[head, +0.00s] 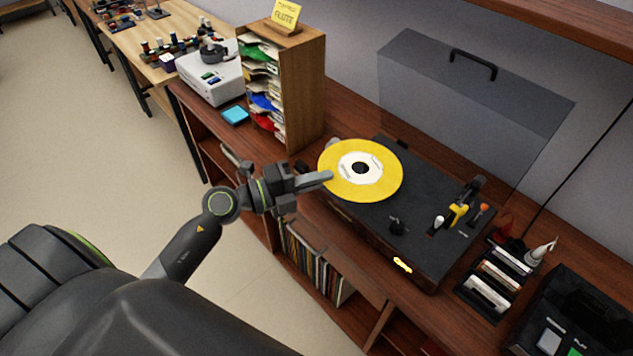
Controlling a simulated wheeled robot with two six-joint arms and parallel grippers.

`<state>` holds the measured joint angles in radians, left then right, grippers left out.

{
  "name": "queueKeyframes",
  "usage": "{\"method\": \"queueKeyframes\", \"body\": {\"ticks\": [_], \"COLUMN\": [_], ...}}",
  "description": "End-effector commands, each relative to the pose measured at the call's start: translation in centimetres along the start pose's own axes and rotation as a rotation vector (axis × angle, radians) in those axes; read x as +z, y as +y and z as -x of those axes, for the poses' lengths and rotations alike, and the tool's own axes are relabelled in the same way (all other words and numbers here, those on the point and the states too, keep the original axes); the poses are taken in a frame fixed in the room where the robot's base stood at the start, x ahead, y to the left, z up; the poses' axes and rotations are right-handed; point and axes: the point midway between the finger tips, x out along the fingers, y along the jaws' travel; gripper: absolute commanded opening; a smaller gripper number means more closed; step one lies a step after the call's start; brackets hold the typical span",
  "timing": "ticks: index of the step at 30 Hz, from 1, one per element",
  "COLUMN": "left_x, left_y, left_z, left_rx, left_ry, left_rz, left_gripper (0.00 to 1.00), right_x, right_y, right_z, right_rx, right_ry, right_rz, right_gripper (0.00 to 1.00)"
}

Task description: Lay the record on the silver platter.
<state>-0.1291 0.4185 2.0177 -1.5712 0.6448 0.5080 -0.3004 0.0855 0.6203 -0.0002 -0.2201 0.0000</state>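The yellow record (384,185) with a white label and a dark centre is in the head view, over the back left part of the black turntable (440,255). My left gripper (325,178) comes in from the left and appears shut on the record's left edge. The record lies nearly flat; I cannot tell how high it is above the deck. The silver platter is hidden, apparently beneath the record. The tonearm with its yellow part (458,214) is at the deck's right side, clear of the record. My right gripper is not in view.
A clear cover with a black handle (473,64) stands behind the turntable. A wooden sorter (303,90) with sleeves is at back left, beside a white device (210,80). A small rack (490,285) and a black case (575,315) are at right. Records fill the shelf below.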

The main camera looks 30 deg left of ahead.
Motion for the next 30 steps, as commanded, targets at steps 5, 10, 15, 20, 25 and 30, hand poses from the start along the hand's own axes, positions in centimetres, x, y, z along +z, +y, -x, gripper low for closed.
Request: {"method": "queueKeyframes", "body": {"ticks": [5, 10, 15, 20, 25, 30], "left_x": [1.9, 3.0, 3.2, 3.0, 3.1, 3.3], "left_y": [1.5, 4.0, 6.7, 8.2, 8.7, 8.9], "left_z": [-1.9, -3.9, -5.5, -6.3, -6.8, -7.3], "left_rx": [-0.03, -0.047, -0.039, -0.024, -0.021, -0.021], "left_ry": [-0.113, -0.232, -0.327, -0.372, -0.382, -0.381], "left_rz": [0.009, 0.013, 0.015, 0.013, 0.01, 0.01], "left_gripper": [0.0, 0.0, 0.0, 0.0, 0.0, 0.0], "right_x": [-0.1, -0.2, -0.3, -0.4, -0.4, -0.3], "right_y": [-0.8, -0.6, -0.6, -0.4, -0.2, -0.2], "right_z": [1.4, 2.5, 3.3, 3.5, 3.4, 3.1], "right_rx": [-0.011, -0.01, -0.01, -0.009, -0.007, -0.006], "right_ry": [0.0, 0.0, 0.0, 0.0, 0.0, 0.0], "right_rz": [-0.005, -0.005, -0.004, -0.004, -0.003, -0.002], "right_gripper": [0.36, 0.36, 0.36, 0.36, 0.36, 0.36]}}
